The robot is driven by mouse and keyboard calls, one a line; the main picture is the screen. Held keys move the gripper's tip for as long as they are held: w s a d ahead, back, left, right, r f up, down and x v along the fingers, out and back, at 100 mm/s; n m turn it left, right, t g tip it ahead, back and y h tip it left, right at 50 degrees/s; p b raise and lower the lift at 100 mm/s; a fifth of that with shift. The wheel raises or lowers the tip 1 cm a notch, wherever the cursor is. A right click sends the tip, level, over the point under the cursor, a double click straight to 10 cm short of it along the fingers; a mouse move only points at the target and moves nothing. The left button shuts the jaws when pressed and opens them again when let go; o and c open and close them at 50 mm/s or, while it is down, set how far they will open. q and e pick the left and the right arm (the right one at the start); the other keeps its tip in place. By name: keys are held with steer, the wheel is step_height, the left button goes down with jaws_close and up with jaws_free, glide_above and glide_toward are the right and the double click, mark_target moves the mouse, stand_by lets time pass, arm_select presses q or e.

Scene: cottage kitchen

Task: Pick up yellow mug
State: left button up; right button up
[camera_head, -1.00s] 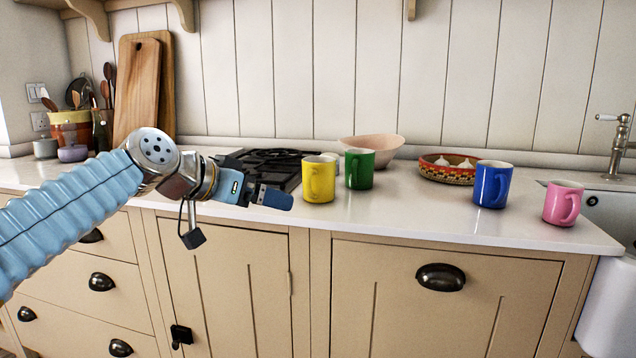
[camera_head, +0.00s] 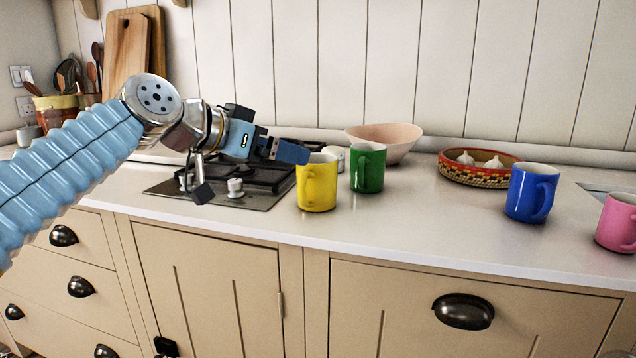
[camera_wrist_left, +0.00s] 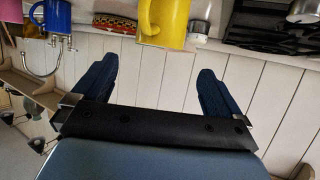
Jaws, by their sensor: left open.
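The yellow mug (camera_head: 317,184) stands upright on the white worktop, left of the green mug (camera_head: 368,168). My left gripper (camera_head: 292,151) is up and to the left of the yellow mug in the head view, its fingertips close to the mug's rim. In the left wrist view, my left gripper (camera_wrist_left: 158,85) is open with nothing between its two blue fingers. The yellow mug (camera_wrist_left: 163,22) shows there ahead of the fingers, cut by the top edge, with its handle visible. My right gripper is in neither view.
A hob (camera_head: 250,180) lies behind and below my left gripper. A pink bowl (camera_head: 385,140), a patterned dish (camera_head: 470,176) with garlic, a blue mug (camera_head: 530,192) and a pink mug (camera_head: 617,222) stand to the right. Cutting boards (camera_head: 127,50) lean at the back left. The front worktop strip is clear.

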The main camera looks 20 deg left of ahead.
mark_target(315, 159)
arm_select(q)
steer(key=p+x, duration=0.2)
steer(key=x, duration=0.8)
steer(key=shift+s+d+r, duration=0.1)
steer(key=shift+w+d+f, duration=0.1)
steer(key=shift+w+f, duration=0.1)
steer(key=shift+w, duration=0.05)
steer(key=c, duration=1.3)
steer(key=shift+c, duration=0.8)
steer(key=shift+r, duration=0.15)
